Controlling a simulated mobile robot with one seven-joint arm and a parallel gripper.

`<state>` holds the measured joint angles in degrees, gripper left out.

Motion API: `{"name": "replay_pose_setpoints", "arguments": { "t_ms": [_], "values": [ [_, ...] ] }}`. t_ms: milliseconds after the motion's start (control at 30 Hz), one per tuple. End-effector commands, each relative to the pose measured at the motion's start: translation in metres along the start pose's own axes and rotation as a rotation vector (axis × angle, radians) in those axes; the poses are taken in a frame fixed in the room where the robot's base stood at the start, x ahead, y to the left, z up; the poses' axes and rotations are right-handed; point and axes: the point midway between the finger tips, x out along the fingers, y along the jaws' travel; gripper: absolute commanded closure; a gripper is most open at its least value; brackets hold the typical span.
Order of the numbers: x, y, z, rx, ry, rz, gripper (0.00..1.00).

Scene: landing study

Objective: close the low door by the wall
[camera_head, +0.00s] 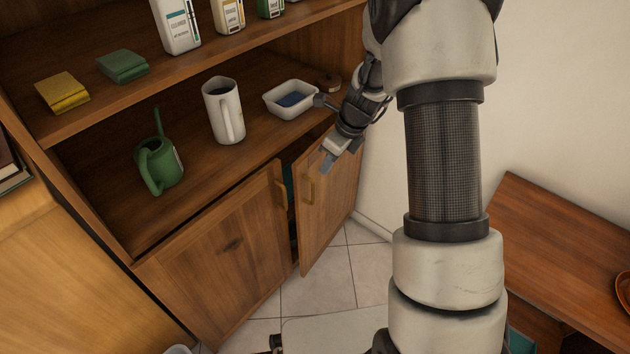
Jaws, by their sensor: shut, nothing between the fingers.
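The low door by the wall (325,222) is a wooden cabinet door with a brass-coloured handle (308,189). It stands partly open, with a dark gap between it and the other low door (226,262), which looks shut. My gripper (327,163) is shut and empty. In the picture it overlaps the top of the open door, just above the handle. I cannot tell whether it touches the door.
Above the doors, a shelf holds a green watering can (158,165), a white pitcher (223,110) and a white tray (291,99). A white wall (550,90) is right of the cabinet. A wooden table (560,250) stands at the right. Tiled floor (350,270) is bare before the door.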

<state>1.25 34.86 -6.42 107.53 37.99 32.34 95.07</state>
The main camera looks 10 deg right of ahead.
Motion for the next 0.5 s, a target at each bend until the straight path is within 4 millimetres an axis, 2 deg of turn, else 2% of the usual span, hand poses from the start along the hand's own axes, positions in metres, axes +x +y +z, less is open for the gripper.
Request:
{"name": "replay_pose_setpoints", "arguments": {
  "t_ms": [100, 233, 367, 500],
  "values": [
    [-0.028, -0.009, 0.000, -0.002, -0.041, -0.011, 1.00],
    [-0.045, -0.010, 0.000, -0.006, -0.049, -0.010, 1.00],
    [-0.034, -0.009, 0.000, -0.006, -0.047, -0.006, 1.00],
    [-0.006, -0.009, 0.001, -0.006, -0.047, -0.005, 1.00]
  ]
}}
